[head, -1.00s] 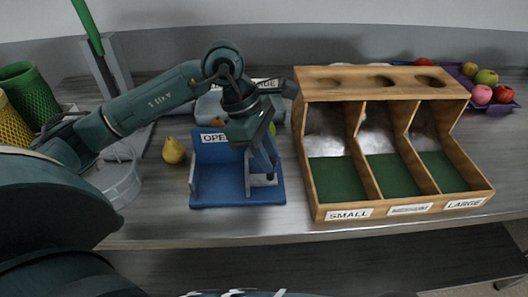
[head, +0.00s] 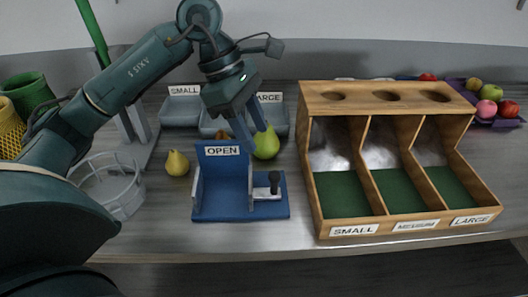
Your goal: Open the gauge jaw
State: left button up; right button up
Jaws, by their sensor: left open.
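The blue gauge (head: 225,205) stands on the table in the middle of the head view. Its upright back panel carries an OPEN label (head: 222,151). A grey sliding jaw piece with a black knob (head: 274,182) sits at the gauge's right side, apart from the left wall with a wide gap between. My left gripper (head: 252,140) is open and empty. It is above and behind the gauge, its fingers pointing down in front of a green pear (head: 266,143), clear of the knob. My right gripper is not in view.
A wooden sorter (head: 312,190) with three green-floored bins stands close on the right. A small yellow pear (head: 177,163) and a clear round container (head: 118,190) are on the left. Grey labelled trays (head: 180,112) stand behind. A purple tray (head: 508,122) holds several fruits at far right.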

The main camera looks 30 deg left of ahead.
pick_arm(q)
jog(key=v, duration=0.4)
jog(key=shift+d, duration=0.1)
dwell(0.3)
